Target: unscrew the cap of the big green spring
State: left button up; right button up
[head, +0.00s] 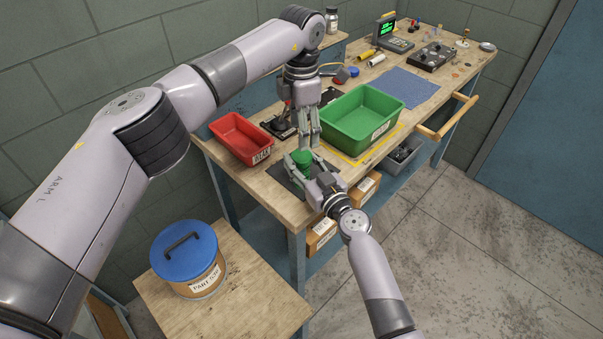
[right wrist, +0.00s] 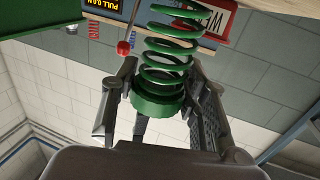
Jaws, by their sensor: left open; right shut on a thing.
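The big green spring (right wrist: 170,45) shows its coils in the right wrist view, which appears upside down. Its green cap (right wrist: 158,107) is a thick ring at the end of the coils and shows as a round green top in the head view (head: 302,157). My right gripper (right wrist: 160,100) is shut on the cap, with a finger on either side. My left gripper (head: 307,143) points down just behind and above the cap in the head view, fingers apart and empty. The coils are hidden in the head view.
A red bin (head: 233,123) stands left of the grippers and a green bin (head: 352,89) stands close on the right. A blue mat (head: 408,85) and several small devices lie farther back. A blue-lidded tub (head: 186,285) stands on a low table in front.

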aim_at(302, 155)
grip_shut()
pick_arm(q)
jog(key=shift+f, duration=0.1)
jog(key=shift+f, duration=3.95)
jog(key=c, duration=1.2)
jog(key=o, duration=1.3)
